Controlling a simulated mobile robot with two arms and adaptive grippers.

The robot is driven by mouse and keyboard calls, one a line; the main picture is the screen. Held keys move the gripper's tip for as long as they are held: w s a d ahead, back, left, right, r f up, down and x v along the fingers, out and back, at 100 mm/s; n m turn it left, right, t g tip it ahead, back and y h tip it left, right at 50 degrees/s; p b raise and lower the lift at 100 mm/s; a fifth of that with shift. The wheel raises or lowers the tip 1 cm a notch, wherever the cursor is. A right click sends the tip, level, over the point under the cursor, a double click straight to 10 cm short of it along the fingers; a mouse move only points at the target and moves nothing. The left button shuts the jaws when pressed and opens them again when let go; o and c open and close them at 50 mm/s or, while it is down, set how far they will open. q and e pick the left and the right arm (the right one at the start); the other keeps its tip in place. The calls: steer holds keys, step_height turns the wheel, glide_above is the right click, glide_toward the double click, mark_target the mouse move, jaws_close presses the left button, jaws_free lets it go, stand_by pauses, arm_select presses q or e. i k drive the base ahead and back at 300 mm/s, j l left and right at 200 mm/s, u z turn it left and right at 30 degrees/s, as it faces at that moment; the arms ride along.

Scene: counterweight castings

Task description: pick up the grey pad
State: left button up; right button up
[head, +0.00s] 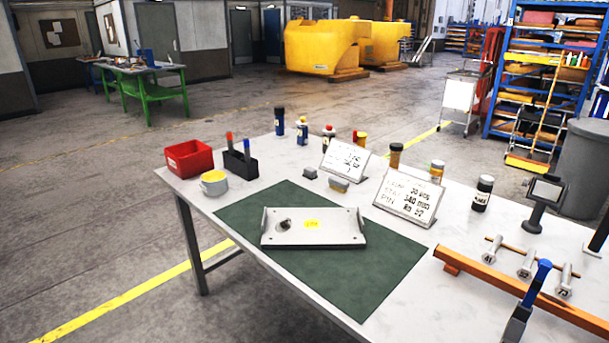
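A small dark grey block (310,173) lies on the light table top, behind the green mat and left of the front of a white sign. A second small pad (339,185), grey with a tan or yellowish part, lies just right of it, nearer the mat. Either could be the grey pad; they are too small to tell more. They look apart from each other. Neither of my grippers is in view.
A metal plate with two raised ends (315,228) lies on the green mat (365,280). Two tilted signs (345,160) (405,197) stand close right of the pads. A red bin (189,158), black pen holder (240,164) and yellow-topped tub (214,183) stand left. Bottles line the back.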

mark_target(310, 173)
steer(key=j+z, duration=0.15)
steer(key=z, duration=0.3)
steer(key=i+j+z, duration=0.1)
steer(key=j+z, duration=0.15)
steer(key=z, duration=0.2)
steer(key=j+z, duration=0.2)
steer(key=z, duration=0.25)
steer(key=j+z, duration=0.15)
steer(key=j, duration=0.3)
steer(key=k+j+z, duration=0.15)
steer(key=j, duration=0.3)
steer(key=k+j+z, duration=0.15)
steer(key=j, duration=0.3)
steer(key=j+z, duration=0.15)
steer(key=j, duration=0.25)
steer(key=k+j+z, duration=0.15)
steer(key=j, duration=0.25)
steer(key=k+j+z, duration=0.15)
steer(key=j, duration=0.25)
steer(key=k, duration=0.1)
